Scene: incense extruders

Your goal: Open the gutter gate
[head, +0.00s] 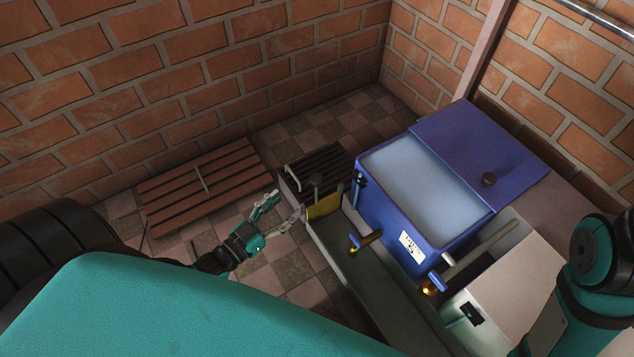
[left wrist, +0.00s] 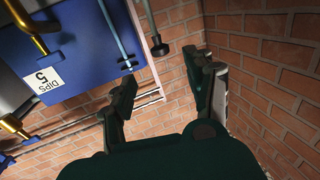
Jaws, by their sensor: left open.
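The gutter gate (head: 323,206) appears to be the small yellow plate standing across the far end of the grey gutter (head: 372,285), in front of the blue tank. I cannot make out the yellow plate in that view. My right gripper is not in view.
Two brass taps (head: 366,241) stick out over the gutter. A dark slatted grate (head: 322,169) and a wooden pallet (head: 205,185) lie beyond. Tiled floor is clear left of the gutter.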

